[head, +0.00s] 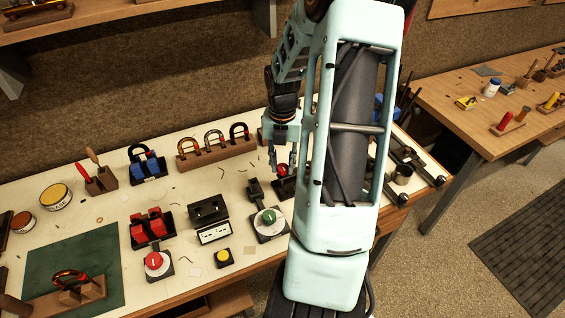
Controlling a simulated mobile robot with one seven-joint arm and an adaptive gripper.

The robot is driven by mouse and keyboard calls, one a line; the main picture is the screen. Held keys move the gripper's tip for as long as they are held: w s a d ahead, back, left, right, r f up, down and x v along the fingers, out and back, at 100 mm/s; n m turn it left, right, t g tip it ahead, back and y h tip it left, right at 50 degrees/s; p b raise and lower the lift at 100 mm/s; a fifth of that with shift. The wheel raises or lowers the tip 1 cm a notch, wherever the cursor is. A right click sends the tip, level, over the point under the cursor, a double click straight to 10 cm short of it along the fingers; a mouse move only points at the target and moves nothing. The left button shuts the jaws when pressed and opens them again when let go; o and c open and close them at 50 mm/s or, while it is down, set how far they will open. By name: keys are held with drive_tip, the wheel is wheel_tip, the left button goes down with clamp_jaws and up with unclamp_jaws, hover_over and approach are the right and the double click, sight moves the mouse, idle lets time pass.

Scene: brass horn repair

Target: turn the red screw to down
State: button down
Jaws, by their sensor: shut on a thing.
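My gripper (283,170) hangs at the back right of the cream workbench (110,207), pointing down. Its fingers are closed around a small red part (283,169) on a dark base (285,188); this looks like the red screw. The fingers cover much of it, so its turn angle cannot be told. Another red round knob (153,260) sits on a grey base at the front left, apart from my gripper.
A green knob (269,216) on a grey base stands just in front of my gripper. Red clamps (152,227), a yellow button (223,257) and a wooden rack of horseshoe-shaped pieces (215,152) stand to the left. My arm hides part of the bench's right side.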

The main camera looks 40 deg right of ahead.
sight(282, 167)
drive_tip(key=shift+w, duration=0.1)
drive_tip(key=c, duration=1.6)
unclamp_jaws()
drive_tip(key=shift+r, duration=0.1)
wheel_tip(282, 167, up, 12)
